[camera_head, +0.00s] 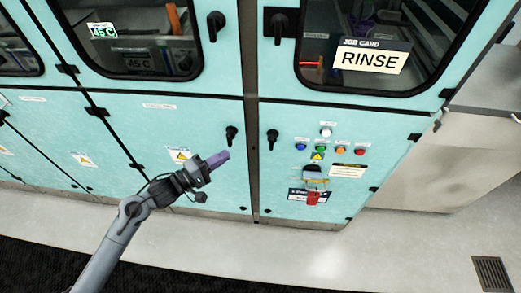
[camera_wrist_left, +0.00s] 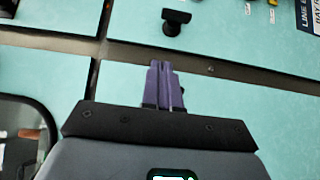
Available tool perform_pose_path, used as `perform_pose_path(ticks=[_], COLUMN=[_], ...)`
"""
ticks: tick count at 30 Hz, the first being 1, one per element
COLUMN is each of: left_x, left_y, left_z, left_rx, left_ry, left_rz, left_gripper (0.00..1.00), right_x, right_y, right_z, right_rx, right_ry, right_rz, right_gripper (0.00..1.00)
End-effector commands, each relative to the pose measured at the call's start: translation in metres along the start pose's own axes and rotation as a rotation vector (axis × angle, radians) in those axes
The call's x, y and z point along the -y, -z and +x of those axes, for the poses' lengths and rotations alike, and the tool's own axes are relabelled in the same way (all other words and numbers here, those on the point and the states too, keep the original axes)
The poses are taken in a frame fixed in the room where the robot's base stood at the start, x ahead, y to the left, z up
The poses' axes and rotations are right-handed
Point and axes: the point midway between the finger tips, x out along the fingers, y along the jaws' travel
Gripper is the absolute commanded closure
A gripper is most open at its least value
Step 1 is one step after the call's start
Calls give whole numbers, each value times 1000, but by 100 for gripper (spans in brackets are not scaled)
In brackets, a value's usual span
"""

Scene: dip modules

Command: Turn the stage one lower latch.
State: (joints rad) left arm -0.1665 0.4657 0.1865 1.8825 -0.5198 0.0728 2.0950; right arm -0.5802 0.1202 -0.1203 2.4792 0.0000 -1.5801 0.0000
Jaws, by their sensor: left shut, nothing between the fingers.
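Two black lower latches show in the head view, one on the left lower door (camera_head: 231,135) and one on the right lower door (camera_head: 272,138), on either side of the seam. I cannot read which door is stage one. My left gripper (camera_head: 224,157) has purple fingers, shut and empty, just below the left lower latch and apart from it. In the left wrist view the shut fingertips (camera_wrist_left: 162,66) point toward the seam, and a black latch (camera_wrist_left: 176,21) stands beyond it. My right gripper is not in view.
Upper latches (camera_head: 215,25) sit above, beside windows with a 45 C sign (camera_head: 102,31) and a RINSE card (camera_head: 370,57). The floor (camera_head: 330,255) in front is clear.

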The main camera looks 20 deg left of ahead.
Motion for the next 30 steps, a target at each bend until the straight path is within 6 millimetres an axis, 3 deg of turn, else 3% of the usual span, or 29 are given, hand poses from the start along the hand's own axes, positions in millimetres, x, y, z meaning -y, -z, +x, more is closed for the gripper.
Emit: perform_pose_path(ticks=[8, 19, 30], left_x=[0, 1, 0], left_y=[0, 0, -27], left_z=[33, 100, 124], left_rx=[1, 0, 0], left_ry=[-4, -2, -1], left_rz=[0, 1, 0], left_gripper=[100, 100, 100], right_x=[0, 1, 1], right_y=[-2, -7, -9], right_z=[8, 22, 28], right_rx=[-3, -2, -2], right_ry=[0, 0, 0], right_rz=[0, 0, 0], right_gripper=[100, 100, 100])
